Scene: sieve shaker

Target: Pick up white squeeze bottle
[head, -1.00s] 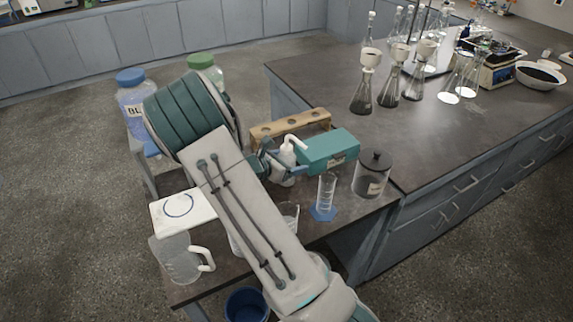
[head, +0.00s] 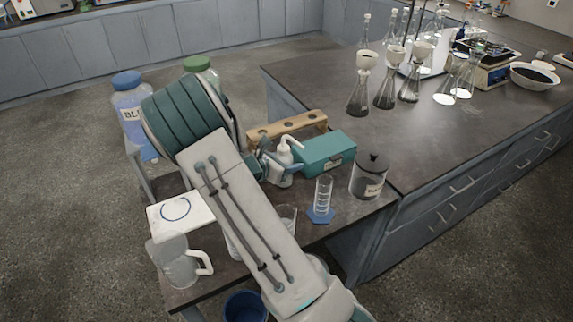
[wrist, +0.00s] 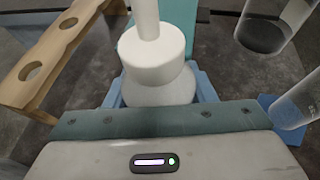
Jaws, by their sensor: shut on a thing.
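The white squeeze bottle (head: 284,156) has a bent spout at its top and stands upright on the bench, between the wooden rack and the teal box. My gripper (head: 277,166) is around its body, with blue fingers on both sides of it. In the wrist view the bottle (wrist: 153,58) fills the middle, and my gripper (wrist: 160,92) is shut on it, one finger at each side. The bottle's lower part is hidden by my gripper, so I cannot tell whether its base touches the bench top.
The wooden rack (head: 312,120) stands behind the bottle, and the teal box (head: 328,153) is close on its right. A graduated cylinder (head: 323,193), a lidded jar (head: 369,177) and a beaker (head: 287,216) stand nearby. A pitcher (head: 178,262) is at the front left.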

